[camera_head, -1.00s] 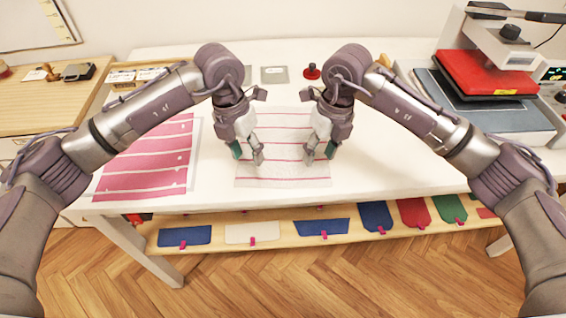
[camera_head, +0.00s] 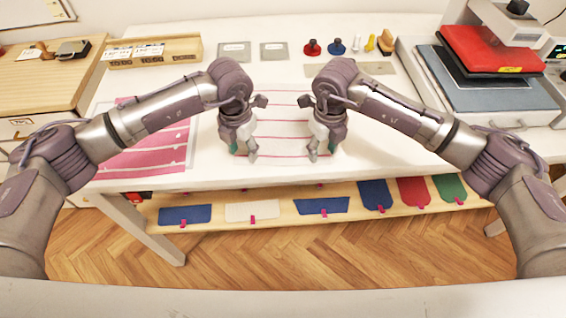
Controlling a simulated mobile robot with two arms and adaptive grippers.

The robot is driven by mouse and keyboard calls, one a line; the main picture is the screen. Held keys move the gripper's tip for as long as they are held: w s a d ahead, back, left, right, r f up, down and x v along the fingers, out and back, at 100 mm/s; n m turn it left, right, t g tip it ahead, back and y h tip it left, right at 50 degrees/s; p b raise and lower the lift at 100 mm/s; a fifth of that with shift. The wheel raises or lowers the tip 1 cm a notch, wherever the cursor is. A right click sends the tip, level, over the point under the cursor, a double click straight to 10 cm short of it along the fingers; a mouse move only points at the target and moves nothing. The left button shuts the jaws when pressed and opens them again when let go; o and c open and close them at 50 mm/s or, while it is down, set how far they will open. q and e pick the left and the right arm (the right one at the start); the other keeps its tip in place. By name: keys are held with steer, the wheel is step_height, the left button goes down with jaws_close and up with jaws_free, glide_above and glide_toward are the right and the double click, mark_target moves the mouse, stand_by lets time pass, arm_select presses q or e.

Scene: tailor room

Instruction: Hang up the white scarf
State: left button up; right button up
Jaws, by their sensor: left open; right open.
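The white scarf (camera_head: 281,131), a white cloth with thin pink stripes, lies flat on the middle of the white table (camera_head: 400,160). My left gripper (camera_head: 243,155) is open, pointing down at the scarf's front left corner. My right gripper (camera_head: 320,155) is open, pointing down at its front right corner. Both are empty. The arms and grippers hide parts of the scarf's side edges, and I cannot tell whether the fingertips touch the cloth. No hanging place is clearly visible.
A pink striped cloth (camera_head: 148,150) lies left of the scarf. A red press (camera_head: 490,75) stands at the right. Stamps (camera_head: 312,48) and grey plates (camera_head: 273,51) stand at the back. A shelf (camera_head: 268,217) with coloured pieces runs below the table front.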

arm_select(q)
steer(key=shift+f, duration=0.1)
steer(key=shift+w+f, duration=0.1)
steer(key=shift+f, duration=0.1)
arm_select(e)
steer(key=shift+w+f, duration=0.1)
steer(key=shift+f, duration=0.2)
arm_select(q)
steer(key=c, duration=0.6)
arm_select(e)
steer(key=shift+r, duration=0.1)
steer(key=c, duration=0.6)
arm_select(q)
jaws_close()
arm_select(e)
jaws_close()
arm_select(q)
steer(key=shift+a, duration=0.1)
arm_select(e)
steer(key=shift+d, duration=0.1)
